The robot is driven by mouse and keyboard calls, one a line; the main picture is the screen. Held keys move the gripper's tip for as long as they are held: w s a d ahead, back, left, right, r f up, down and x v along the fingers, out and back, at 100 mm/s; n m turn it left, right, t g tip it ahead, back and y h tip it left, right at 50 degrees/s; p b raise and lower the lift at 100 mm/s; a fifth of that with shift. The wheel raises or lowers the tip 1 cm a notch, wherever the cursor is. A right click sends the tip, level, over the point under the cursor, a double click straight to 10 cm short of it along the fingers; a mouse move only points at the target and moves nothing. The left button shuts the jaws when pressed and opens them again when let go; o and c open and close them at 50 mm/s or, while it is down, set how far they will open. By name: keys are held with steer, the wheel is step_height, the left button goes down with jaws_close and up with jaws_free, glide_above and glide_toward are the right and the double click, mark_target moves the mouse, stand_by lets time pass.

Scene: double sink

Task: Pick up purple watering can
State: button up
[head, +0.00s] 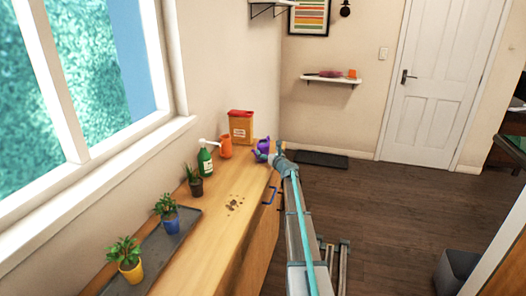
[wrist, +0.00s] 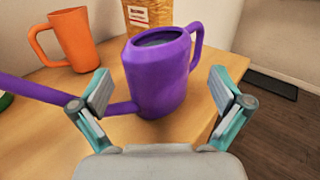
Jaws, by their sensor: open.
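The purple watering can (wrist: 158,75) stands upright on the wooden counter, its spout pointing left and its handle at the upper right in the wrist view. It also shows in the head view (head: 262,147), small and partly hidden by my arm. My gripper (wrist: 162,95) is open, with one finger on each side of the can's body in the picture. I cannot tell whether either finger touches the can. In the head view my gripper (head: 277,157) is at the can, near the counter's far right edge.
A green bottle (head: 205,160) and potted plants line the counter (head: 215,225). Crumbs (head: 234,203) lie near its middle. Open floor (head: 385,205) is to the right.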

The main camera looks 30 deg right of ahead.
mark_target(266, 148)
steer(key=w, duration=0.1)
steer(key=w+p, duration=0.1)
steer(key=w, duration=0.2)
steer(key=shift+d+r+p, duration=0.2)
steer(key=shift+d+p, duration=0.05)
steer(key=shift+p, duration=0.15)
steer(key=shift+w, duration=0.6)
steer(key=shift+s, duration=0.1)
steer(key=c, duration=1.5)
